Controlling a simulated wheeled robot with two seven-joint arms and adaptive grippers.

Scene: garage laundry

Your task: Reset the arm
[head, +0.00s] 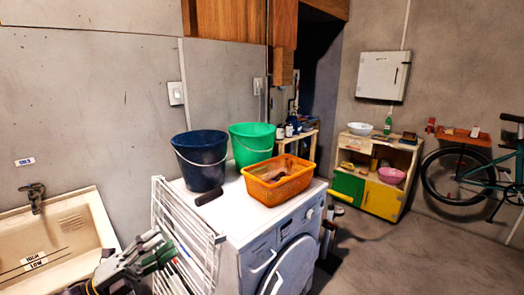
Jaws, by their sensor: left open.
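My left gripper (158,246) shows at the bottom left of the head view, its fingers spread apart and pointing up and right. Nothing shows between its fingers. It is in front of the white drying rack and right of the sink, apart from the items on the washing machine. My left arm comes in from the bottom edge. My right gripper is not in view.
A white washing machine (268,219) bears a blue bucket (202,165), a green bucket (252,143) and an orange basket (290,190). A folded drying rack (205,250) leans at its left. A sink (95,215) is at left. Floor is clear at right, before a bicycle (455,185).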

